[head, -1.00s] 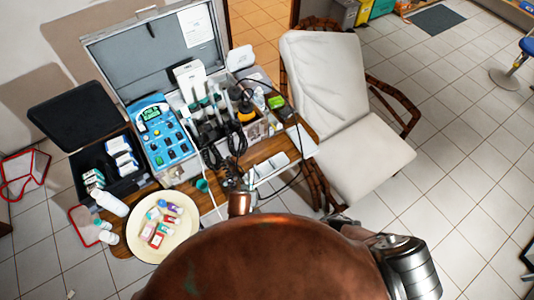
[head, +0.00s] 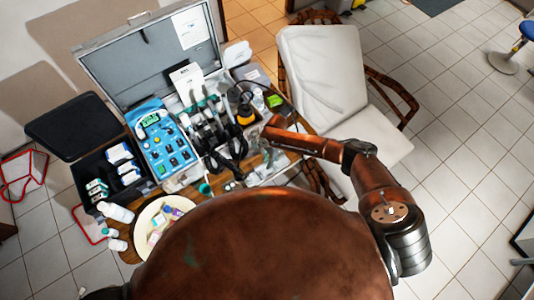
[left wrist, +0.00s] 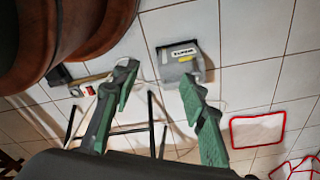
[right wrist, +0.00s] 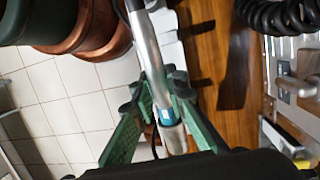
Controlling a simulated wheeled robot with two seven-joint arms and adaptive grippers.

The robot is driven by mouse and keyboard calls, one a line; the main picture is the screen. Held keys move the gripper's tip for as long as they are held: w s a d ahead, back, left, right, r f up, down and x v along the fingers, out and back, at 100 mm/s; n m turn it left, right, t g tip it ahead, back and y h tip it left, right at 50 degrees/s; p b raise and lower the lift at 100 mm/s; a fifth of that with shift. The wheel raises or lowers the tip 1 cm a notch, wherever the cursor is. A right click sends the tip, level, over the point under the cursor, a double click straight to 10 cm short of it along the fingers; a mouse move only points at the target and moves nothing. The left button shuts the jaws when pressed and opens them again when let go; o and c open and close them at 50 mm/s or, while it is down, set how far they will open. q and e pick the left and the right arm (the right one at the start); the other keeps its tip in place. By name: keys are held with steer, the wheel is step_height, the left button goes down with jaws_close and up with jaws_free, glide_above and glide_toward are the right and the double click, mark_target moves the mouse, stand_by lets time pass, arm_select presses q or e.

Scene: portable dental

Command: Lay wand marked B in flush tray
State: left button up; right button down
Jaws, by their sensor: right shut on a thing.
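My right gripper (right wrist: 160,88) is shut on a silver wand (right wrist: 148,60) with a blue-teal band, in the right wrist view. I cannot read a letter on it. In the head view this gripper (head: 262,156) is over the wooden table, in front of the case, and the wand is hard to make out. Other wands (head: 205,118) with dark cords stand in the open case. A pale tray-like thing (head: 262,178) lies below the gripper, partly hidden; I cannot tell if it is the flush tray. My left gripper (left wrist: 158,76) is open and empty above the floor.
The open case (head: 130,62) holds a blue control unit (head: 165,148). A black box (head: 88,160) stands to its left. A cream plate (head: 143,222) with small bottles is partly hidden by my body. A white chair (head: 322,75) stands right of the table.

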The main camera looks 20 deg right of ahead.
steer(key=shift+w, duration=0.1)
steer(key=shift+s+d+f+b, duration=0.1)
steer(key=shift+s+f+b, duration=0.2)
steer(key=shift+b, duration=0.35)
steer(key=shift+w+d+f+b, duration=0.1)
steer(key=shift+w+f+b, duration=0.05)
steer(key=shift+f+b, duration=1.2)
steer(key=shift+b, duration=0.2)
steer(key=shift+r, duration=0.1)
steer(key=shift+f, duration=0.3)
arm_select(q)
steer(key=s+f, duration=0.1)
steer(key=f, duration=0.1)
steer(key=s+f, duration=0.2)
steer(key=shift+a+p, duration=0.1)
steer(key=shift+p, duration=0.2)
